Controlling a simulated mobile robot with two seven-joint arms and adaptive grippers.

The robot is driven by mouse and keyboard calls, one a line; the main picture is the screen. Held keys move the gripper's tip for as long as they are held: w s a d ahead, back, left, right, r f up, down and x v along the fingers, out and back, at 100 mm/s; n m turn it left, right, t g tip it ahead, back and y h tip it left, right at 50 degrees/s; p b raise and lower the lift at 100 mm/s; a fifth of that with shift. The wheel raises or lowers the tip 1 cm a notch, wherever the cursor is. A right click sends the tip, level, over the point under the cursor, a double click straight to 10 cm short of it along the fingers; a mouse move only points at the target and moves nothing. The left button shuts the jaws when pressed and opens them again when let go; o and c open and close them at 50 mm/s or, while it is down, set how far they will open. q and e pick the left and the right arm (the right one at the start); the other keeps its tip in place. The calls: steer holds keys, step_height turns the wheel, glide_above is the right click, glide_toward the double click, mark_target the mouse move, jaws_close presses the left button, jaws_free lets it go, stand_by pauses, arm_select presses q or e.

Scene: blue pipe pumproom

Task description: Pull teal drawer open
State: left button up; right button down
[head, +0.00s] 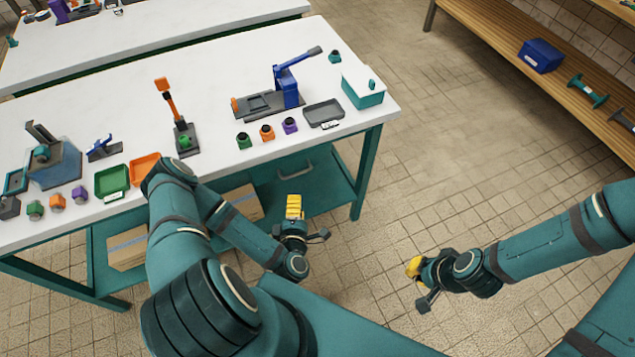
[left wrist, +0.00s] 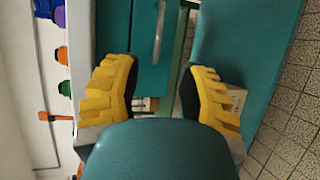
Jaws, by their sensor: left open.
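The teal drawer (head: 272,180) sits under the front edge of the white-topped workbench, and its front looks flush with the bench. Its grey bar handle (head: 295,170) faces me. In the left wrist view the handle (left wrist: 158,35) shows on the drawer front (left wrist: 142,60), beyond and between the yellow fingers. My left gripper (head: 294,207) is open and empty, in front of the drawer and apart from the handle. My right gripper (head: 413,268) hangs over the floor to the right, away from the bench; its finger gap is not clear.
The workbench top (head: 215,105) holds a blue press (head: 288,88), a teal box (head: 362,90), a grey tray (head: 323,113) and several small parts. Cardboard boxes (head: 127,248) lie on the lower shelf. A teal bench leg (head: 366,170) stands right of the drawer. The tiled floor at right is clear.

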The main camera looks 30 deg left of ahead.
mark_target(297, 173)
arm_select(q)
steer(key=x, duration=0.4)
steer(key=b+x, duration=0.1)
steer(key=x, duration=0.4)
steer(key=b+x, duration=0.1)
steer(key=x, duration=0.3)
steer(key=shift+w+a, duration=0.25)
steer(key=shift+a, duration=0.15)
jaws_close()
